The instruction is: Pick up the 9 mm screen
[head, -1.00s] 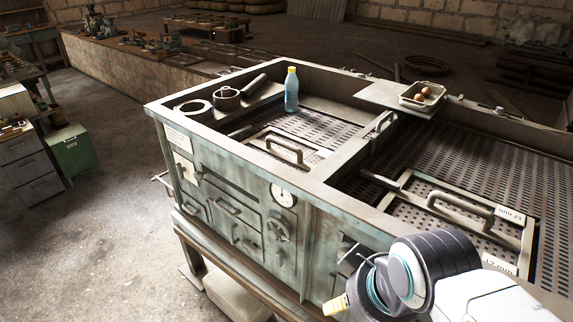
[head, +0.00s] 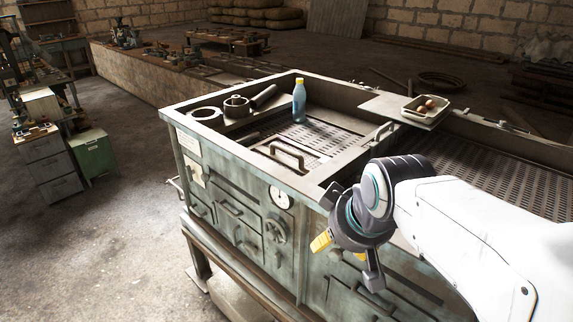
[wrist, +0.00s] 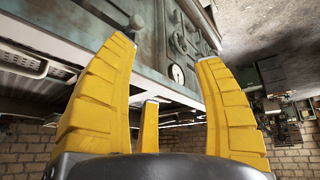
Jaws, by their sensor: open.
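A framed perforated screen with a raised bar handle (head: 288,155) lies in the left bay of the greenish metal machine (head: 225,205). No size marking on it is readable, so I cannot tell whether it is the 9 mm one. My gripper (head: 344,258) is outside the machine's front face, to the right of the dial, apart from both screens. In the wrist view, its yellow fingers (wrist: 165,60) are spread with nothing between them.
A blue bottle with a yellow cap (head: 299,101), a dark pot (head: 236,106) and a ring (head: 205,114) stand in the left bay's back part. The machine's raised rims (head: 315,190) surround the bays.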

